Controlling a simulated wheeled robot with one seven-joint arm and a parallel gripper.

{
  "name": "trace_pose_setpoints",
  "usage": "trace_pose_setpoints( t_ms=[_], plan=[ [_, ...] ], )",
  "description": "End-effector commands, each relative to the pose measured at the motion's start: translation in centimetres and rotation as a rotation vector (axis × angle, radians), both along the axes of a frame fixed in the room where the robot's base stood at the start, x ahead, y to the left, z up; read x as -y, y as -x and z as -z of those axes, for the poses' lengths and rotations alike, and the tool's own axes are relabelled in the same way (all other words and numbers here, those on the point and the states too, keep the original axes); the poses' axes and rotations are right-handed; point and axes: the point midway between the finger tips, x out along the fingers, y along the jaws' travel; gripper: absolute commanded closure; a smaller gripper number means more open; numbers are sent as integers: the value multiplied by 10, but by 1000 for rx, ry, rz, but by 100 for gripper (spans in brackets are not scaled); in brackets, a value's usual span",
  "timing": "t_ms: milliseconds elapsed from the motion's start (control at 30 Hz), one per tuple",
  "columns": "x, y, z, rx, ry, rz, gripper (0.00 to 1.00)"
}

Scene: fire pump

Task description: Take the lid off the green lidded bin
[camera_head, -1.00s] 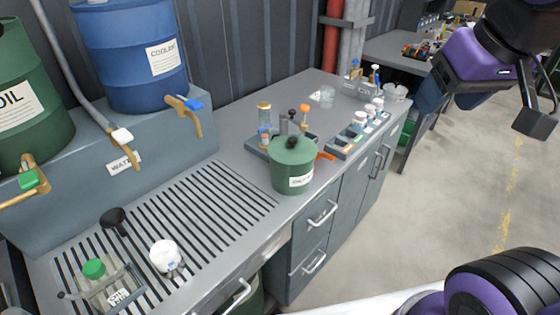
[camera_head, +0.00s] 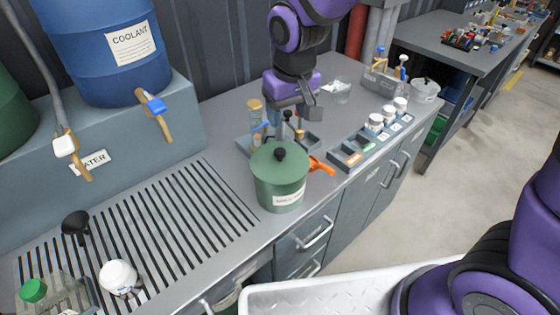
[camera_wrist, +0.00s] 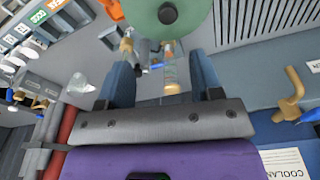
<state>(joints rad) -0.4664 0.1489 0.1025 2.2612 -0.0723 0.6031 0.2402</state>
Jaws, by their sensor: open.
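The green lidded bin (camera_head: 281,192) stands upright on the grey worktop near its front edge, with a pale label on its front. Its round green lid (camera_head: 262,160) is on, with a black knob (camera_head: 280,154) in the middle. The lid also shows at the top edge of the wrist view (camera_wrist: 145,12), partly cut off, with its knob (camera_wrist: 168,14). My gripper (camera_head: 290,118) is behind the bin, above the tool tray, and its fingertips are partly hidden. In the wrist view my gripper (camera_wrist: 163,72) is open with its fingers apart, pointing toward the lid; nothing is held.
A tool tray with an amber-topped jar (camera_head: 255,110) sits behind the bin. An orange-handled tool (camera_head: 321,166) lies right beside it. A rack of small white jars (camera_head: 375,123) is further right. A blue coolant drum (camera_head: 105,50) stands left.

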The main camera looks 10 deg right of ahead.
Motion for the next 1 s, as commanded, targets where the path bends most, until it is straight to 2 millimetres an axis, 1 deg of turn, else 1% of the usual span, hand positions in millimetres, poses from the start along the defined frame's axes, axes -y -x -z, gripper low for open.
trace_pose_setpoints(
  t_ms=[33,100,200,400,500,733,1000],
  plan=[
    [-5,0,6,-7,2,-7,40],
    [-10,0,11,-11,3,-13,40],
    [-12,-1,22,-15,5,-15,40],
    [-13,-4,51,-15,5,-16,40],
    [-14,-5,62,-14,5,-15,40],
    [-14,-6,75,-13,4,-14,40],
    [-15,-8,110,-14,5,-15,40]
  ],
)
